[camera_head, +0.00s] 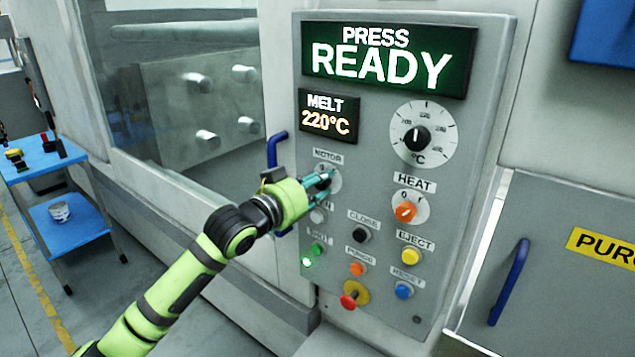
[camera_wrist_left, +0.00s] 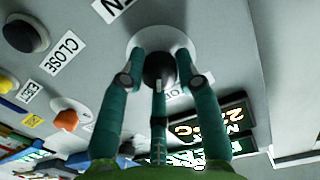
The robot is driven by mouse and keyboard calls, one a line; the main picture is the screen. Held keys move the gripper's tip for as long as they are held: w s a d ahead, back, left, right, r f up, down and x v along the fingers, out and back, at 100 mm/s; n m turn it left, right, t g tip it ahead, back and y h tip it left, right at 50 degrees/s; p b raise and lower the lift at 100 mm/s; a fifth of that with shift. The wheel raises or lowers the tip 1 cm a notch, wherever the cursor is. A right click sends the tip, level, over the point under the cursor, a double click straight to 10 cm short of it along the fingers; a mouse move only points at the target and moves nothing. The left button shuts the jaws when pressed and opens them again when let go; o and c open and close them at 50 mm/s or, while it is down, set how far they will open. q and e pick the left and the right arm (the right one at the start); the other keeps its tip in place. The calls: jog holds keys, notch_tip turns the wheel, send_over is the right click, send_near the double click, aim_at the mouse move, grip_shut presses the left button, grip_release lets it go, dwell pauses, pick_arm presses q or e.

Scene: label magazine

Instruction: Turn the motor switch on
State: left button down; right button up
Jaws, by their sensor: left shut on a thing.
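The motor switch is a dark round knob (camera_wrist_left: 159,70) on a white disc, under the MOTOR label (camera_head: 328,156) on the grey control panel (camera_head: 375,130). My left gripper (camera_head: 325,181) is at this switch, with its teal fingers around the knob. In the left wrist view the fingers (camera_wrist_left: 160,75) close on the knob from several sides. In the head view the fingers hide most of the knob, and I cannot tell which way it points. My right gripper is not in view.
Close by on the panel are the orange HEAT knob (camera_head: 405,212), the black CLOSE button (camera_head: 360,235), a red button (camera_head: 349,301) on a yellow base and a lit green button (camera_head: 306,262). A blue handle (camera_head: 277,148) stands left of the panel. The display (camera_head: 388,58) reads PRESS READY.

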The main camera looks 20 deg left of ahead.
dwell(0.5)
pick_arm(q)
jog(key=c, duration=0.9)
grip_release()
jog(key=v, duration=1.1)
jog(key=shift+s, duration=0.4)
jog(key=shift+a, duration=0.2)
